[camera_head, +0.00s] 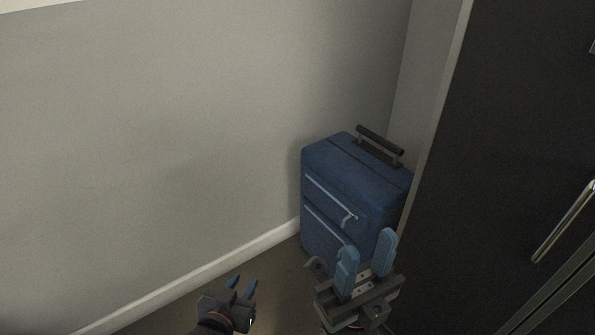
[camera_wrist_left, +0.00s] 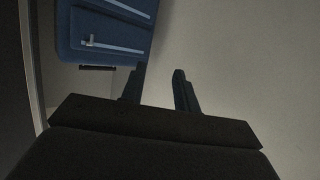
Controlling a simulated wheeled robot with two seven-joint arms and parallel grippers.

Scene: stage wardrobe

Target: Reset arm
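My left gripper (camera_head: 243,283) is at the bottom of the head view, left of the suitcase and low near the wall. Its two blue fingers are apart with nothing between them; they also show apart in the left wrist view (camera_wrist_left: 159,78). My right gripper (camera_head: 367,250) is in front of the suitcase's lower right part in the head view. Its blue fingers are spread wide and look empty. Whether it touches the suitcase cannot be told.
A blue suitcase (camera_head: 330,185) stands upright in the wall corner, its black handle raised. It shows upside down in the left wrist view (camera_wrist_left: 105,35). A dark wardrobe (camera_head: 500,130) with a metal handle (camera_head: 565,222) stands at right. Floor is free left of the suitcase.

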